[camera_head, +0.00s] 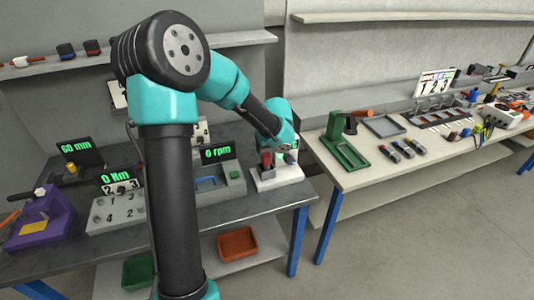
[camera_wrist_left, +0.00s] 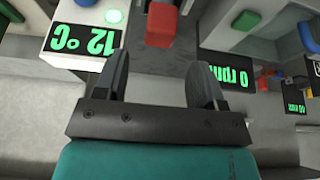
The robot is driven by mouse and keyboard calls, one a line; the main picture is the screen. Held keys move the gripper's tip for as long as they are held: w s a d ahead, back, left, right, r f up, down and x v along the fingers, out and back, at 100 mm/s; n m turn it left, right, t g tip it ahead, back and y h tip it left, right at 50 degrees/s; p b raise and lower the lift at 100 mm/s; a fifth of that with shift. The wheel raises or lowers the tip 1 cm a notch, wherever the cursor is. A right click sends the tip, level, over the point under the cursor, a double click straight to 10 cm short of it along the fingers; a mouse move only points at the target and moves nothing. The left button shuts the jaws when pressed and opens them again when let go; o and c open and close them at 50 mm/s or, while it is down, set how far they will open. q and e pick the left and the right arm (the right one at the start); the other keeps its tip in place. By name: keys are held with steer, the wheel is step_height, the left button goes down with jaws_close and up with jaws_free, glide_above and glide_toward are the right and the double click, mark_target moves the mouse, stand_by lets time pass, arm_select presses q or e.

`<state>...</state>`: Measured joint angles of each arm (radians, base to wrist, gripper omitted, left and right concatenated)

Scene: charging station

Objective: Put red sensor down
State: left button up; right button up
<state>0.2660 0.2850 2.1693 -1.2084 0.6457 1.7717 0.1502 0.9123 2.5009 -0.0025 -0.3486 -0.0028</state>
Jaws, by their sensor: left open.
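The red sensor (camera_head: 266,158) stands upright at the white station (camera_head: 278,180) on the right end of the dark table. In the left wrist view the red sensor (camera_wrist_left: 160,25) lies just beyond the gap between the fingertips, with a grey part above it at the picture's top edge. My left gripper (camera_wrist_left: 161,62) is open and empty, its fingers apart from the sensor. In the head view the gripper is small and partly hidden by my arm near the station. The right gripper is not in view.
A "0 rpm" display (camera_head: 217,153) stands left of the station. A numbered grey block (camera_head: 118,212) and purple device (camera_head: 40,222) are farther left. A light bench (camera_head: 370,172) is to the right.

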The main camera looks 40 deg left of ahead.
arm_select(q)
steer(key=v, duration=0.5)
steer(key=shift+d+r, duration=0.1)
steer(key=shift+r, duration=0.1)
stand_by(0.4)
steer(key=s+d+f+m+g+h, duration=0.1)
steer(key=s+d+f+m+h, duration=0.15)
steer(key=d+f, duration=0.6)
steer(key=s+d+f+m+h, duration=0.1)
steer(key=d+f+m+h, duration=0.4)
steer(key=f, duration=0.7)
steer(key=s+d+f+m, duration=0.3)
steer(key=s+d+f, duration=0.8)
steer(key=f, duration=0.4)
steer(key=shift+s, duration=0.45)
stand_by(0.3)
